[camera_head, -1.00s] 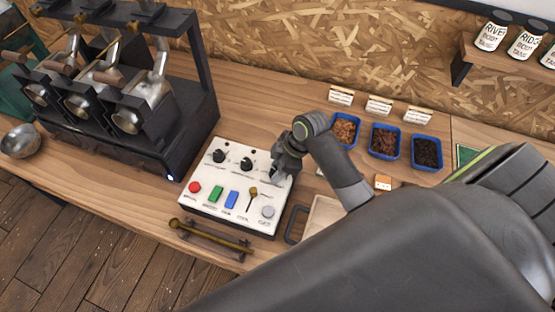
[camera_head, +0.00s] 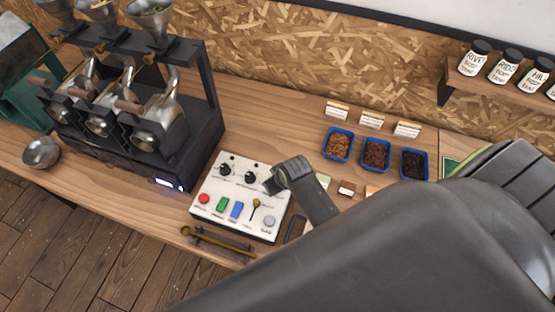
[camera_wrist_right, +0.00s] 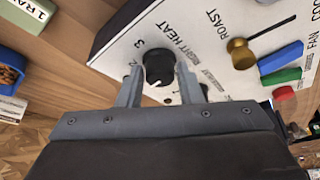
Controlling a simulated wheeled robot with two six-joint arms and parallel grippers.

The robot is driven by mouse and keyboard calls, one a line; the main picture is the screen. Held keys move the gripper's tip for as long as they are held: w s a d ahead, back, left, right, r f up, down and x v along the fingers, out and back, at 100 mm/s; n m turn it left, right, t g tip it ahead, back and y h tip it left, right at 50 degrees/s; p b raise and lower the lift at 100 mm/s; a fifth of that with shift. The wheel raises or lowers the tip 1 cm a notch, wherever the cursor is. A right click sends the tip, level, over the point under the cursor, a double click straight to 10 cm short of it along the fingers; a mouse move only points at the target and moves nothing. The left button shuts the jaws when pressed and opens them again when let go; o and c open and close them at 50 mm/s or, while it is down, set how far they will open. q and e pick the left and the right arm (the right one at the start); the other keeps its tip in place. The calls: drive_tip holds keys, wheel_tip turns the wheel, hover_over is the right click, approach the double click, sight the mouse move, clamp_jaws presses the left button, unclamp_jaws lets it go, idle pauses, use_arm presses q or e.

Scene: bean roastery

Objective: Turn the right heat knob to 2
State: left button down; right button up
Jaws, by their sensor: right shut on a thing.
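The white control panel (camera_head: 213,212) lies on the wooden counter. In the right wrist view its black right heat knob (camera_wrist_right: 158,66) stands between the two fingers of my right gripper (camera_wrist_right: 159,86), which is shut on it. The label RIGHT HEAT and the marks 3 and 2 show around the knob. A white pointer line on the knob faces the gripper side, near the lower edge; its exact mark is hard to tell. In the head view my right gripper (camera_head: 270,186) covers this knob. My left gripper is not in view.
Two other black knobs (camera_head: 225,169) (camera_head: 250,177), coloured buttons and a brass lever (camera_head: 255,204) sit close by on the panel. A black roaster (camera_head: 150,150) stands to the left. Blue trays of beans (camera_head: 376,154) are at the right. A brass-coloured rod (camera_head: 218,239) lies in front.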

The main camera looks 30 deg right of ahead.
drive_tip(key=m, duration=0.2)
drive_tip(key=m+h, duration=0.1)
drive_tip(key=shift+a+m+h, duration=0.2)
drive_tip(key=shift+m+h, duration=0.1)
drive_tip(key=shift+m, duration=0.1)
drive_tip(key=shift+m+g+h, duration=0.4)
drive_tip(key=shift+m+h, duration=0.2)
drive_tip(key=shift+m, duration=1.3)
drive_tip(key=o, duration=1)
drive_tip(key=shift+c, duration=0.2)
drive_tip(key=shift+w, duration=0.1)
